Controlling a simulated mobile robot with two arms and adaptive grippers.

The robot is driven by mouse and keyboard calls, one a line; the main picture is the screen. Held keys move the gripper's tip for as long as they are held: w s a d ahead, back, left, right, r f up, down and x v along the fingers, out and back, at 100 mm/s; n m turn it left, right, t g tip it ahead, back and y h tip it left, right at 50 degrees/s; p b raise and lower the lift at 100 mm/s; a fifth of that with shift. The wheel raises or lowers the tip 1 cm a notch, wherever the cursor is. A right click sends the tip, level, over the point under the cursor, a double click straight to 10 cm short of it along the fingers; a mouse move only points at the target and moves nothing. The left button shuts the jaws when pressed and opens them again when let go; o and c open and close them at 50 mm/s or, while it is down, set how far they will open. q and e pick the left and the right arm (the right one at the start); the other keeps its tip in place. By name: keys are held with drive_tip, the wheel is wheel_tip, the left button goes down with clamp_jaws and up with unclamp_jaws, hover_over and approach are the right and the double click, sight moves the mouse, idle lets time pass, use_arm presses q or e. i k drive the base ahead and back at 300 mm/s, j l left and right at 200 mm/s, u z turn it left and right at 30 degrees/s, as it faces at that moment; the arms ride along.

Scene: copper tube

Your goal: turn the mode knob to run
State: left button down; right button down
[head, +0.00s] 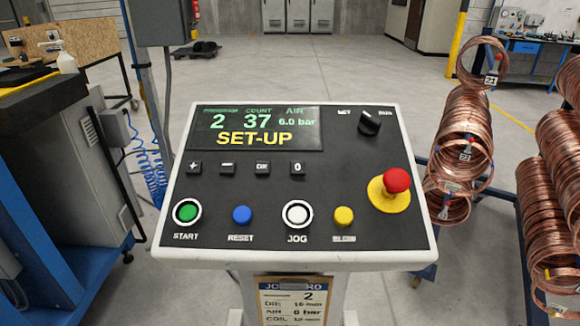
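The mode knob (370,123) is a black rotary knob at the upper right of the control panel (330,170). The label to its upper left looks like "SET" and the label to its upper right is blurred and looks like "RUN". The knob's pointer end appears turned to the upper left, toward the left label. The display (256,128) reads "SET-UP" in yellow, with 2, COUNT 37 and AIR 6.0 bar above. Neither of my grippers is in view, and nothing touches the knob.
A red mushroom button (396,180) on a yellow base sits below the knob. Green START (187,212), blue RESET (242,215), white JOG (297,214) and a yellow button (344,216) line the front. Copper coils (465,140) hang at right. A grey machine (70,160) stands left.

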sight(369, 126)
drive_tip(key=k+j+z, duration=0.1)
drive_tip(key=j+z, duration=0.15)
drive_tip(key=k+j+z, duration=0.25)
drive_tip(key=j, duration=0.15)
drive_tip(key=k+j+z, duration=0.2)
drive_tip(key=i+j, duration=0.1)
drive_tip(key=j, duration=0.05)
